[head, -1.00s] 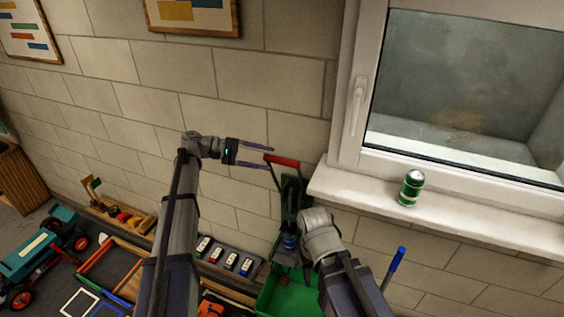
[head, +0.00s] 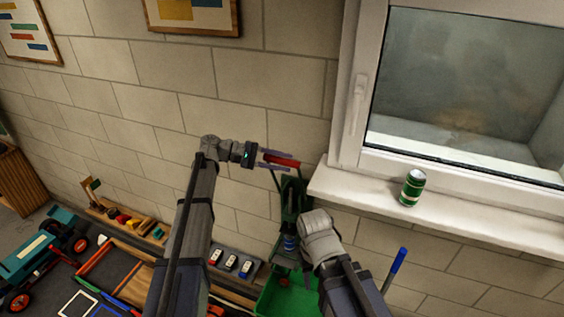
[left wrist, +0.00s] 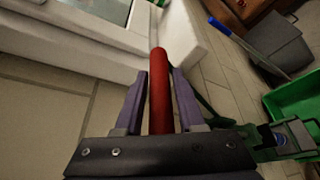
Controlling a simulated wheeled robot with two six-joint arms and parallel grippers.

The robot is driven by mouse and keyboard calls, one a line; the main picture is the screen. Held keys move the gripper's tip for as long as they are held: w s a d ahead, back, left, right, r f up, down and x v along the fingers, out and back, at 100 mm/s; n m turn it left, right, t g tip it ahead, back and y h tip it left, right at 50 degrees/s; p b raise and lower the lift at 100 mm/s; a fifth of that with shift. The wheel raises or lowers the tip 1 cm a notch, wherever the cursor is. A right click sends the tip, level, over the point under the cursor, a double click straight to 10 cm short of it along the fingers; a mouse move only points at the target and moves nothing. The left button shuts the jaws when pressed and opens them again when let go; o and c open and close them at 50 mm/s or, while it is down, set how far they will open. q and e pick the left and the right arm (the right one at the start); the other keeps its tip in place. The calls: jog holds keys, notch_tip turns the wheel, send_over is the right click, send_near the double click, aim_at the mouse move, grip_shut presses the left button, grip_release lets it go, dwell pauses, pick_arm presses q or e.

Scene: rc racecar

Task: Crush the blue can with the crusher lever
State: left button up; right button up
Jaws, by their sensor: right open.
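The green can crusher (head: 291,203) is fixed to the wall left of the window sill. Its lever ends in a red handle (head: 287,163), raised at the top. My left gripper (head: 278,160) is open with its fingers on either side of the red handle, which also runs between them in the left wrist view (left wrist: 160,95). A gap shows beside the handle there. The blue can (head: 290,243) stands upright low in the crusher, partly hidden. My right gripper (head: 304,256) is beside the can at the crusher's lower part; its fingers are mostly hidden by its wrist.
A green bin (head: 275,297) is below the crusher. A green can (head: 412,187) stands on the window sill (head: 455,213) at right. A blue-handled tool (head: 397,265) leans near the bin. Toy cars (head: 231,263) sit on a low shelf at left.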

pick_arm(q)
grip_shut()
dwell(1.0)
